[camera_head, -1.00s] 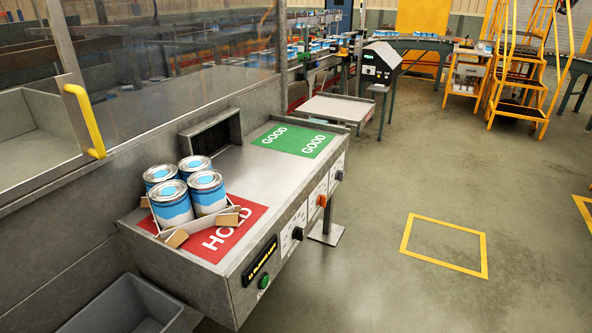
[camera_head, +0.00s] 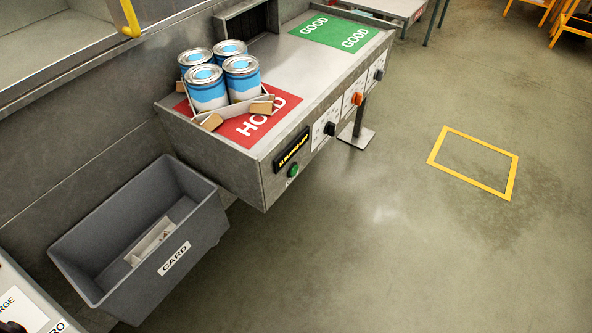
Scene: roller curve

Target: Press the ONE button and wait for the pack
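A green round button (camera_head: 292,171) sits on the front face of the steel bench, below a small dark display with yellow text (camera_head: 292,147). I cannot read a "ONE" label beside it. A pack of several blue-and-white cans (camera_head: 208,90) in an open cardboard tray (camera_head: 240,108) stands on the red HOLD area (camera_head: 262,127) of the bench top. Neither of my grippers shows in the head view.
Black (camera_head: 329,128) and orange (camera_head: 357,98) knobs line the bench front. The green GOOD area (camera_head: 340,30) is bare. A grey CARD bin (camera_head: 204,232) holding a flattened piece stands on the floor at left. The floor at right is open.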

